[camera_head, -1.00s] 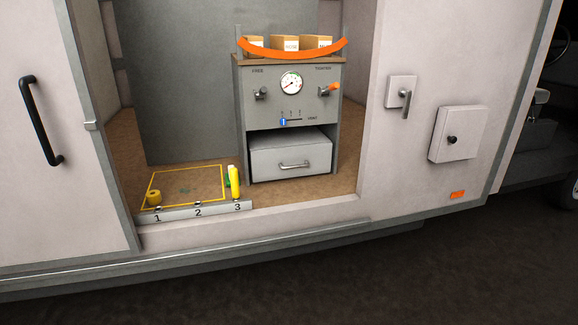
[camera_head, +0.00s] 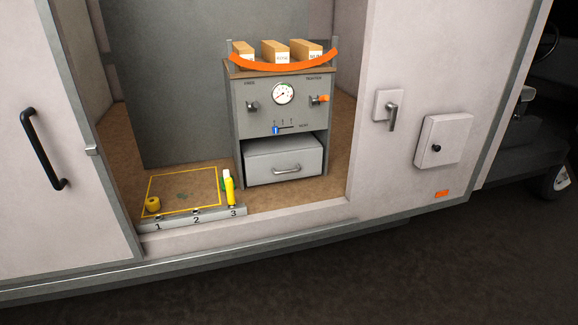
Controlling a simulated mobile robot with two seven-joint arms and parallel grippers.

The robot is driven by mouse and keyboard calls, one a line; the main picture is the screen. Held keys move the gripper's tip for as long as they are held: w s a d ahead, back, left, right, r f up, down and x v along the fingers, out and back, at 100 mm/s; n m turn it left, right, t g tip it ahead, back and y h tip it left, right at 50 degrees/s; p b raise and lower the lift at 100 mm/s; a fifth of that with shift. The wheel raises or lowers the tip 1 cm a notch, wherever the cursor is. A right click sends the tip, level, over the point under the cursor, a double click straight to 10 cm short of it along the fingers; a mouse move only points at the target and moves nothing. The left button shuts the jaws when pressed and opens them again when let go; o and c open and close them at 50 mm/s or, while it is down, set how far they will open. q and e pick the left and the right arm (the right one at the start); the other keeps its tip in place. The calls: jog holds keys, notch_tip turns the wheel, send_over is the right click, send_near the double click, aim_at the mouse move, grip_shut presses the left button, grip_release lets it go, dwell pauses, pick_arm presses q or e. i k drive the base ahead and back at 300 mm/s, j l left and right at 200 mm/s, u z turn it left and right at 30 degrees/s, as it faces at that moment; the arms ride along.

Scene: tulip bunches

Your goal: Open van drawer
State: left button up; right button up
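The van drawer (camera_head: 262,163) is a grey box front with a silver bar handle (camera_head: 287,170). It sits low in the grey cabinet (camera_head: 240,118) inside the van's open side, with a dark gap above it. I cannot tell how far it stands out of the cabinet. A gauge (camera_head: 283,93), two knobs and a small blue lever (camera_head: 276,130) are on the panel above the drawer. Neither of my grippers shows in the head view.
An orange curved strap (camera_head: 285,65) crosses in front of several boxes on the cabinet top. The van sill (camera_head: 300,230) runs along the front.

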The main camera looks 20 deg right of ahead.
aim_at(263, 169)
jog(key=i+l, duration=1.5)
jog(key=l, duration=0.2)
jog(key=i+l, duration=0.8)
jog(key=l+u, duration=0.05)
